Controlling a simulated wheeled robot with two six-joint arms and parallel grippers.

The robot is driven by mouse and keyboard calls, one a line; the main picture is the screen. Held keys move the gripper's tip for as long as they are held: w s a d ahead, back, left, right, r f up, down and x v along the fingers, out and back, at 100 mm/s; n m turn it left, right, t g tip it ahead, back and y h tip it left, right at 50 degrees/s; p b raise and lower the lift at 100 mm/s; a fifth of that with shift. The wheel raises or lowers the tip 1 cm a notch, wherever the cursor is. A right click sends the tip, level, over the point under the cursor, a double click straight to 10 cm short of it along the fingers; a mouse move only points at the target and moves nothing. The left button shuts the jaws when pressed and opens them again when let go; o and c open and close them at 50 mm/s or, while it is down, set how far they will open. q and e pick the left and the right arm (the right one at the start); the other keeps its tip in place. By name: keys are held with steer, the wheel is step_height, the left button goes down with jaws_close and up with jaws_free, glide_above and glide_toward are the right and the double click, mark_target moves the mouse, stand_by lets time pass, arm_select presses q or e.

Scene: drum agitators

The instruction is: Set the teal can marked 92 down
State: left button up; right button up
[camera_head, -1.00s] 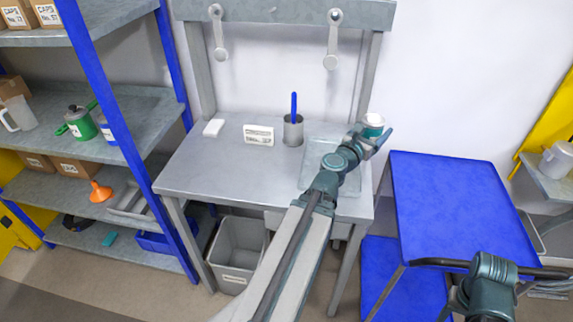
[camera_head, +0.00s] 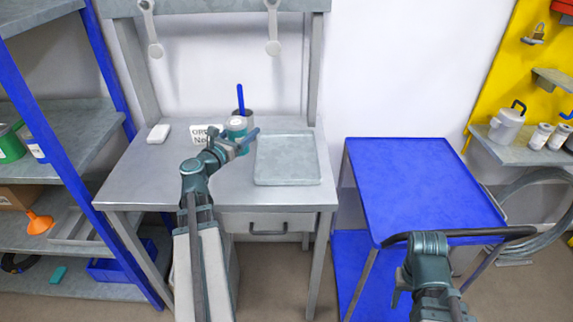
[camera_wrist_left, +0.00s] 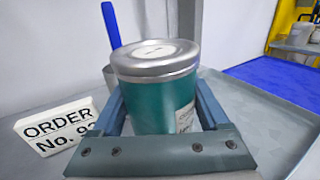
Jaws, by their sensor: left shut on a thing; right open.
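The teal can (camera_head: 236,124) with a silver lid is between the fingers of my left gripper (camera_head: 243,141), which is shut on it. In the left wrist view the can (camera_wrist_left: 165,100) stands upright between both fingers; its number is not readable and its base is hidden. It is over the grey workbench (camera_head: 150,182), left of the shallow grey tray (camera_head: 287,160). I cannot tell whether it touches the bench. My right gripper (camera_head: 402,288) is at the lower right, open and apart from the can, partly hidden by its arm.
A white order card (camera_wrist_left: 60,127) stands left of the can. A metal cup with a blue stick (camera_head: 240,98) is close behind it. A white block (camera_head: 158,134) lies at the bench's back left. A blue cart (camera_head: 420,185) stands to the right. The bench's front left is clear.

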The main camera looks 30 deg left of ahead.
arm_select(q)
steer(key=w+d, duration=0.2)
steer(key=w, duration=0.2)
steer(key=w+d+f+b, duration=0.1)
steer(key=w+d, duration=0.2)
steer(key=w, duration=0.1)
steer(key=w+d, duration=0.3)
steer(key=w, duration=0.1)
steer(key=shift+d+f, duration=0.2)
steer(key=shift+d, duration=0.05)
steer(key=f+b, duration=0.2)
steer(key=w+f+b, duration=0.1)
steer(key=f+b, duration=0.1)
steer(key=shift+d, duration=0.35)
steer(key=shift+r, duration=0.2)
steer(key=shift+f, duration=0.1)
